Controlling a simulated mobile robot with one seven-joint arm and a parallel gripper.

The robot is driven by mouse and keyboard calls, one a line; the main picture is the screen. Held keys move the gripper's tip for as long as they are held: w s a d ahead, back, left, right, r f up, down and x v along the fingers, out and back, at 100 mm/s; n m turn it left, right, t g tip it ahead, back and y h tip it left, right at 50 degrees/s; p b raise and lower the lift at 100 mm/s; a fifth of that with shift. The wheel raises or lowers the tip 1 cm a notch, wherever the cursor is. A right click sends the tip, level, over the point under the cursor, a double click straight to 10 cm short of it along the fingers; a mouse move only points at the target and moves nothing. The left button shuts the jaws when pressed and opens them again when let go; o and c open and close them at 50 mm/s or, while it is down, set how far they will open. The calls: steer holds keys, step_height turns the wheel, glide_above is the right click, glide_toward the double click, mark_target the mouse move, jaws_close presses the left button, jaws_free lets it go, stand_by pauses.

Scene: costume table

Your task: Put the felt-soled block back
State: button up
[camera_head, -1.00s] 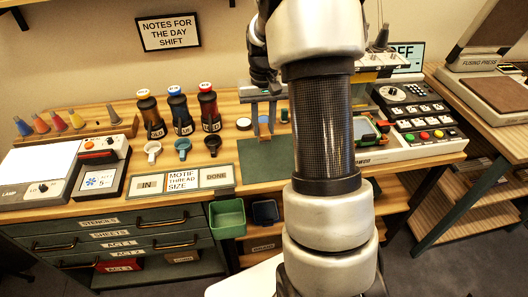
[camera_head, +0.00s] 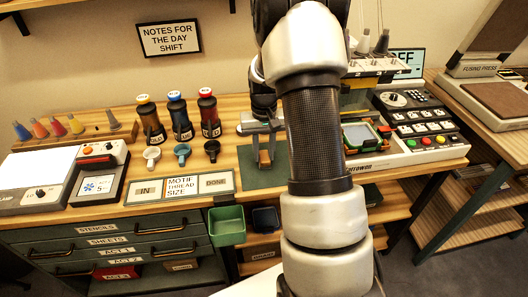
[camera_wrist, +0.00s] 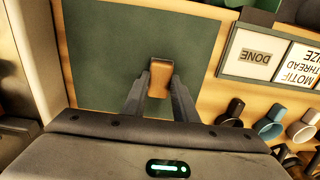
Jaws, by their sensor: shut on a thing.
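My gripper (camera_wrist: 159,85) is shut on a small tan block (camera_wrist: 160,77), which sits between the fingertips in the wrist view. The block is probably the felt-soled block; its underside is hidden. A dark green mat (camera_wrist: 110,45) lies beneath and beyond it. In the head view my gripper (camera_head: 264,160) is over the same mat (camera_head: 281,178), left of my arm. I cannot tell whether the block touches the mat or hangs just above it.
A sign strip with IN and DONE (camera_head: 215,183) lies left of the mat. Several small cups (camera_head: 182,152) and capped bottles (camera_head: 181,118) stand behind it. A green bin (camera_head: 227,226) hangs at the front edge. A machine with coloured buttons (camera_head: 425,140) stands right.

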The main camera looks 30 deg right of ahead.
steer(key=o, duration=1)
steer(key=shift+o, duration=0.2)
